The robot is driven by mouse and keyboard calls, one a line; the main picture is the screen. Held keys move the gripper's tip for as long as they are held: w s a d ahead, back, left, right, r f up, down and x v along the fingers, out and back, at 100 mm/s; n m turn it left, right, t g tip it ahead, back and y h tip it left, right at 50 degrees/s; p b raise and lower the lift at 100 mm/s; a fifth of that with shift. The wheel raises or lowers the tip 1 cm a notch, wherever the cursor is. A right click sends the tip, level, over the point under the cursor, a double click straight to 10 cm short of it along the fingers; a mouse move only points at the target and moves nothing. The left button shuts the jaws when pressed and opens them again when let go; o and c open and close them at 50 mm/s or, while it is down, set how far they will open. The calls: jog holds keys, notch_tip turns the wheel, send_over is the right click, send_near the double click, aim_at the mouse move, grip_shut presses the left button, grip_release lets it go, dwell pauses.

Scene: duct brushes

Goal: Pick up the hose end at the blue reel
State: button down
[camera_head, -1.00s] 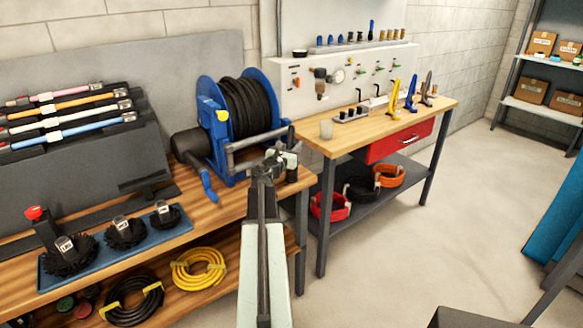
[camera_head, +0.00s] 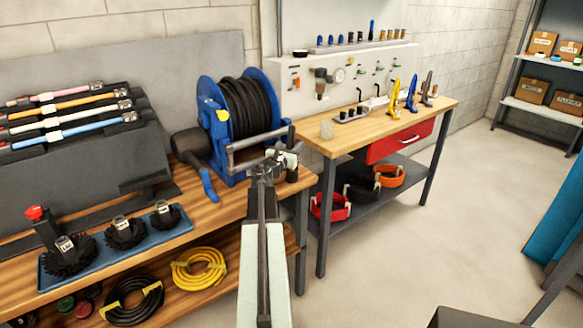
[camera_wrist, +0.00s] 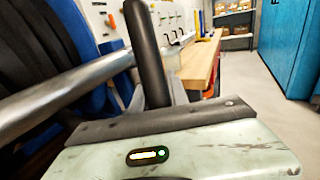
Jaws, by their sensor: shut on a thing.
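The blue reel (camera_head: 205,95) stands on the wooden bench, with black hose (camera_head: 253,106) wound on its drum. My gripper (camera_head: 277,160) is at the right front of the reel, beside its grey guide bar (camera_head: 250,139). In the wrist view, a black rounded, upright piece (camera_wrist: 146,50) that looks like the hose end stands at the jaws, next to the metal bar (camera_wrist: 60,95). The gripper is shut on it. The fingertips' contact is mostly hidden.
A blue tray of black brushes (camera_head: 125,232) sits at the bench front. A wooden workbench (camera_head: 370,128) with a red drawer (camera_head: 395,140) stands close on the right. Coloured rods (camera_head: 65,118) lie on a rack at left.

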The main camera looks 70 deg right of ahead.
notch_tip(320, 180, up, 10)
jog(key=p, duration=1)
dwell(1.1)
